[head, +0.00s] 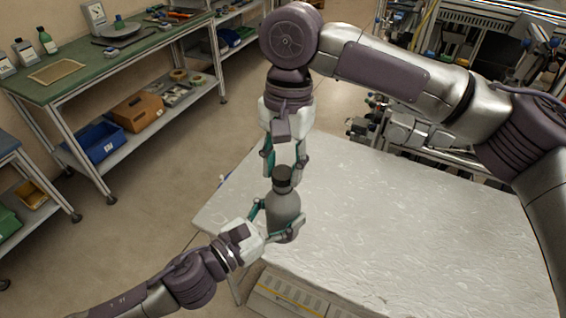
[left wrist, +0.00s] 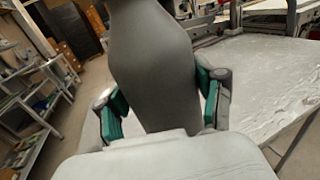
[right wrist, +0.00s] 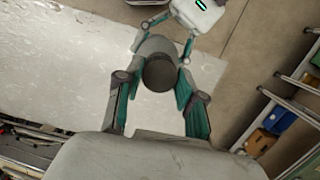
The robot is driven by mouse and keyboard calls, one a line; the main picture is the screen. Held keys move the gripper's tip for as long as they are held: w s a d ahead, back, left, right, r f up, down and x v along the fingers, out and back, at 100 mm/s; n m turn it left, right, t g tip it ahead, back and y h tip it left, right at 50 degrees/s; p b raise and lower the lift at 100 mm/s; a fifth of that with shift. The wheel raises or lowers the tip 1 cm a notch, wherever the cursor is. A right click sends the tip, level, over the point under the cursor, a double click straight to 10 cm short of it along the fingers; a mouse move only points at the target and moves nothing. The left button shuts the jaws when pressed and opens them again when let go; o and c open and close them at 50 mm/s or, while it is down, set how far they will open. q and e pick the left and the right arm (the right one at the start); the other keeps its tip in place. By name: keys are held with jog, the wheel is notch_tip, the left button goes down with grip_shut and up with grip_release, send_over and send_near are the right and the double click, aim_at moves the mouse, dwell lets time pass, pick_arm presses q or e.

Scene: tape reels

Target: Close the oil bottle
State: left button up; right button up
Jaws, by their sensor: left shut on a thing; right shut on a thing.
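The grey oil bottle (head: 284,212) stands upright near the table's left edge, with its dark cap (head: 282,174) on top of the neck. I cannot tell how tight the cap sits. My left gripper (head: 272,222) is shut on the bottle's body from the side. In the left wrist view its teal pads touch both sides of the bottle (left wrist: 150,65). My right gripper (head: 284,168) points down from above and is shut on the cap. In the right wrist view its fingers flank the cap (right wrist: 160,73); the contact itself is partly hidden.
The white table (head: 400,225) is clear to the right of the bottle. A green workbench (head: 100,62) with bottles and a shelf with a blue bin (head: 95,143) stand at the left, beyond open floor. Shelves with equipment (head: 410,130) stand behind the table.

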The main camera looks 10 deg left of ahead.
jog(key=shift+f, duration=0.6)
jog(key=m, duration=0.6)
jog(key=shift+d+m+t+y, duration=0.1)
jog(key=shift+m+t+y, duration=0.2)
jog(key=shift+m+t, duration=0.1)
jog(key=m, duration=0.6)
jog(key=shift+t, duration=0.4)
jog(key=o, duration=0.7)
jog(key=shift+r, duration=0.15)
jog(key=shift+r, duration=2.15)
jog(key=shift+y, duration=0.3)
jog(key=shift+c, duration=0.2)
